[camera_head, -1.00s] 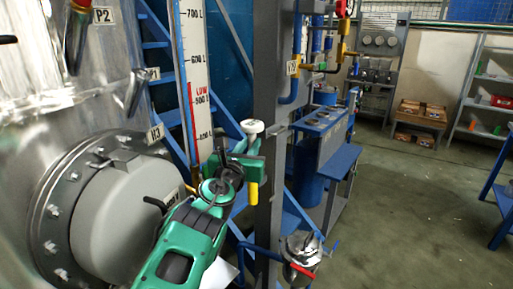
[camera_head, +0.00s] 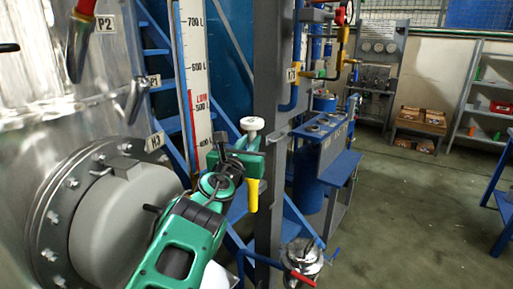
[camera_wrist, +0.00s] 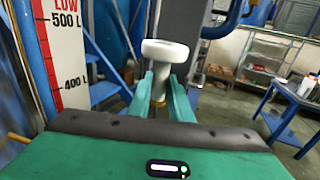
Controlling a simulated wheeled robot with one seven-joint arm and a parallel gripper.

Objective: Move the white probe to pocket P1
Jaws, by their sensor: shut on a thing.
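The white probe (camera_head: 252,123) has a round, flat white head and stands roughly upright in my gripper (camera_head: 250,163). In the wrist view, the probe (camera_wrist: 165,60) sits between the two green fingers of my gripper (camera_wrist: 161,98), with a brass-coloured collar low on its stem. A yellow piece hangs below the fingers in line with the head; I cannot tell if it belongs to the probe. A partly hidden label, apparently P1 (camera_head: 153,80), is on the steel vessel at the left. An angled metal tube (camera_head: 135,98), apparently pocket P1, sticks out beside it, apart from the probe.
Label P2 (camera_head: 105,24) is above, beside a tube holding a red and yellow fitting (camera_head: 82,30). A round flanged cover (camera_head: 115,215) bulges from the vessel below. A level scale (camera_head: 195,80) and grey post (camera_head: 270,90) stand close behind my gripper. Open floor lies right.

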